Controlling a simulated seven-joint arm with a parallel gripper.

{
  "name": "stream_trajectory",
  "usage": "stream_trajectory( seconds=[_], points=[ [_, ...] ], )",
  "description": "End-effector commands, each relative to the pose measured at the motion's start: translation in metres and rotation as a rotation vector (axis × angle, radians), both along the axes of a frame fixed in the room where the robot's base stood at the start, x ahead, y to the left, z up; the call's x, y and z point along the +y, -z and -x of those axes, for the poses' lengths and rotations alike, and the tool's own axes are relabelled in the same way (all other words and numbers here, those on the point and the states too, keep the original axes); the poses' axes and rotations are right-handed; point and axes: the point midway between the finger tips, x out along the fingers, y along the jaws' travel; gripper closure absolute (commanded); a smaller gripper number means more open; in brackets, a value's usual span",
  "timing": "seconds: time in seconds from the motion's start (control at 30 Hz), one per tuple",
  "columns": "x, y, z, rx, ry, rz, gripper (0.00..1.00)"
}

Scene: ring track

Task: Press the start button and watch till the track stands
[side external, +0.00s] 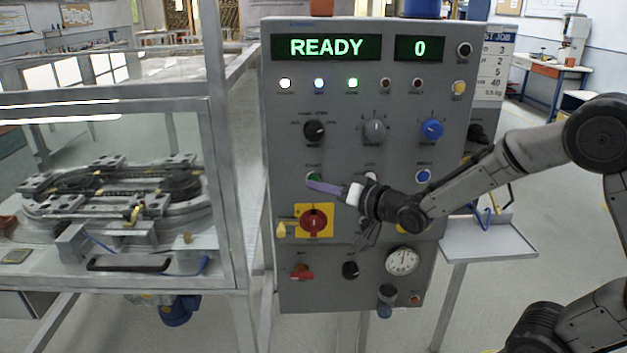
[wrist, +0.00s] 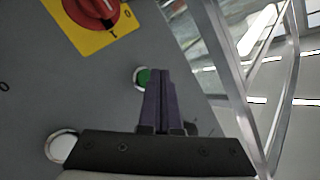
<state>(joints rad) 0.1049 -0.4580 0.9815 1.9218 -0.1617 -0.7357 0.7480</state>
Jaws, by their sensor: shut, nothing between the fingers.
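The green start button (side external: 314,177) sits on the grey control panel (side external: 290,120), left of centre. It also shows in the wrist view (wrist: 142,77), partly hidden behind the purple fingers. My gripper (side external: 309,184) is shut and empty, its fingertips close in front of the button. I cannot tell whether they touch it. The display (side external: 326,47) reads READY and the counter (side external: 419,48) reads 0. The ring track (side external: 120,195) lies inside a clear-walled guard frame to the left.
A red rotary switch on a yellow plate (side external: 331,209) is just below my fingers. A white button (side external: 370,177), a blue button (side external: 424,176) and several knobs are nearby. A metal shelf (side external: 490,243) stands at the right.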

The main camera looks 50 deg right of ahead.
Motion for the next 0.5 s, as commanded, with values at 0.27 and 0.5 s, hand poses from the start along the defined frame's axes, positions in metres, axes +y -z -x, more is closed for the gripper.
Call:
stream_trajectory(
  seconds=[0.27, 0.5],
  points=[
    [-0.0025, 0.0001, -0.0023, 0.001, 0.001, -0.001, 1.00],
    [-0.0065, 0.0002, -0.0062, 0.001, 0.001, 0.000, 1.00]
  ],
)
